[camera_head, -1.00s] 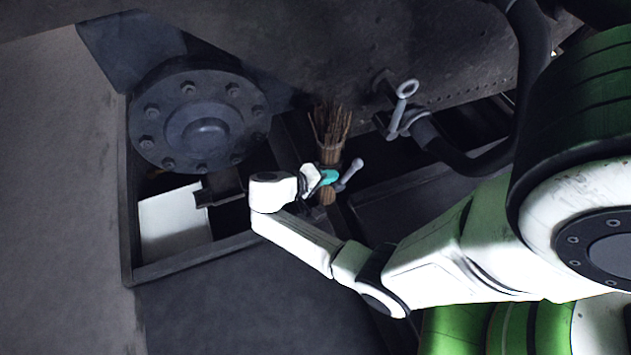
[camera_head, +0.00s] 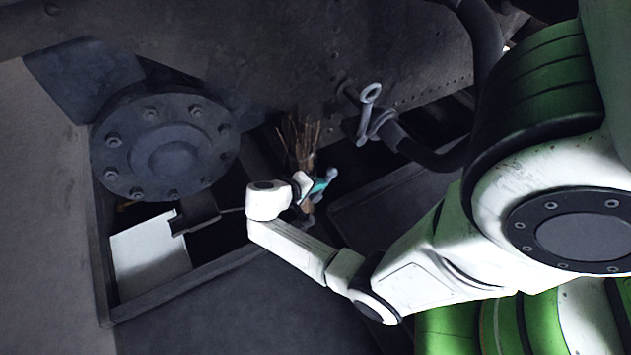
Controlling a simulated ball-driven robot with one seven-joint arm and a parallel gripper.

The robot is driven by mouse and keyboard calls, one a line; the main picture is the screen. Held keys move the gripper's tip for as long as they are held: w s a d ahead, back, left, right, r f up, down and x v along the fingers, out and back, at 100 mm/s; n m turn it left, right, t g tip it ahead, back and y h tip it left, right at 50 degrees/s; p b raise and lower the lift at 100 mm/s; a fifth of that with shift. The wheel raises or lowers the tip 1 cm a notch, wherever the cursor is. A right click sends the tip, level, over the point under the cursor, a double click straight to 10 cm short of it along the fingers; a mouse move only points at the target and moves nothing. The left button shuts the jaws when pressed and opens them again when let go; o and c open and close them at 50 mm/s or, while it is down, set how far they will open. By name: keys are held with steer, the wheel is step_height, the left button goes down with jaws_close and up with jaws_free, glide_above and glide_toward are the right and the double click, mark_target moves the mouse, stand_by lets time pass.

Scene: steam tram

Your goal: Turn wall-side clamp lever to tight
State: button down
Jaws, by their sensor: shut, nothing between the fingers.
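A short grey lever with a rounded end (camera_head: 332,173) shows just beyond my gripper, beside a bundle of twigs. A second grey lever with a ring end (camera_head: 368,105) stands on a fitting against the riveted dark wall, up and to the right. I cannot tell for certain which one is the wall-side clamp lever. My gripper (camera_head: 319,187), with teal fingers, is shut and empty. It overlaps the short lever in the picture; I cannot tell whether they touch. The short lever's base is mostly hidden. The ring-ended lever is clear of my gripper.
The twig bundle (camera_head: 300,145) stands upright just behind my gripper. A large bolted round flange (camera_head: 165,155) is at the left, with a pale sheet (camera_head: 150,258) below it. A thick dark hose (camera_head: 445,155) curves at the right. A raised rim (camera_head: 205,267) edges the recess.

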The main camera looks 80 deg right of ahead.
steer(key=p, duration=0.1)
steer(key=s+d+t+y+p, duration=0.1)
steer(key=p, duration=0.1)
steer(key=shift+r, duration=0.25)
steer(key=shift+s+d+f+t+y, duration=0.3)
steer(key=shift+s+d+f, duration=0.05)
steer(key=shift+s+f, duration=0.15)
steer(key=shift+r, duration=0.15)
